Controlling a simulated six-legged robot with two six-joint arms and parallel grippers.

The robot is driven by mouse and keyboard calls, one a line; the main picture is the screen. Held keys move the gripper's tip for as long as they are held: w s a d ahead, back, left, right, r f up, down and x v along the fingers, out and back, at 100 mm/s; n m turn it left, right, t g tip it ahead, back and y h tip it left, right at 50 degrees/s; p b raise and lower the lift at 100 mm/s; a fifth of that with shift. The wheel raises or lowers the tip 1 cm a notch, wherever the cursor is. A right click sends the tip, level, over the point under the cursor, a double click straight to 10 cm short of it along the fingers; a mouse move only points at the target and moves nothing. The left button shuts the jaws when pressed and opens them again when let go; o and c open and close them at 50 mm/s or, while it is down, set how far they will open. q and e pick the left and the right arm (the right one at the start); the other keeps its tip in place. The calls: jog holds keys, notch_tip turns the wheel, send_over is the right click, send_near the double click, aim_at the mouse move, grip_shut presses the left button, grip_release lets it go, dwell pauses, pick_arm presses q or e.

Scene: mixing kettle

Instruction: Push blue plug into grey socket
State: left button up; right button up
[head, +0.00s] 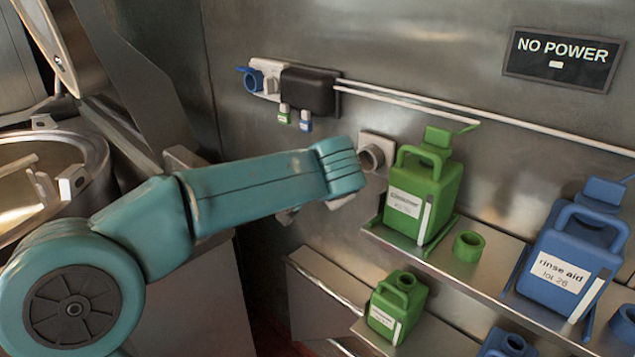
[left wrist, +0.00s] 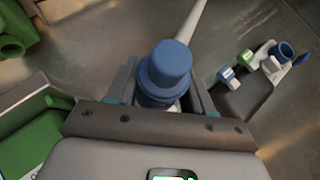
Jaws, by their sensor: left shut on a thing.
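The blue plug (left wrist: 166,68) is a stepped cylinder held between the jaws of my left gripper (left wrist: 164,92) in the left wrist view. A pale cable or rod runs upward behind it. In the head view my left arm reaches right, its wrist beside a grey round socket (head: 371,157) on a square wall plate. The arm hides the plug and jaws there. I cannot tell the plug's gap to this socket. A blue round socket with a raised lid (head: 255,80) sits higher on the wall, left of a black box; it also shows in the left wrist view (left wrist: 284,51).
The black box (head: 309,92) has small green and blue tags below it. White pipes run right along the wall under a NO POWER sign (head: 562,60). Green (head: 421,190) and blue (head: 569,257) jugs stand on a shelf at right. An open kettle (head: 95,145) is at left.

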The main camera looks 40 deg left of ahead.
pick_arm(q)
jog(key=w+p, duration=0.1)
jog(key=w, duration=0.1)
jog(key=w+p, duration=0.2)
jog(key=shift+d+r, duration=0.1)
jog(key=shift+r, duration=0.1)
jog(key=shift+w+f, duration=0.25)
jog(key=shift+w, duration=0.1)
jog(key=shift+w+d+b, duration=0.1)
jog(key=shift+b, duration=0.2)
jog(key=shift+w+r, duration=0.1)
jog(key=shift+w, duration=0.15)
jog(key=shift+w, duration=0.1)
jog(key=shift+w+p, duration=0.5)
jog(key=shift+w, duration=0.9)
jog(key=shift+w+d, duration=0.15)
jog(key=shift+w, duration=0.1)
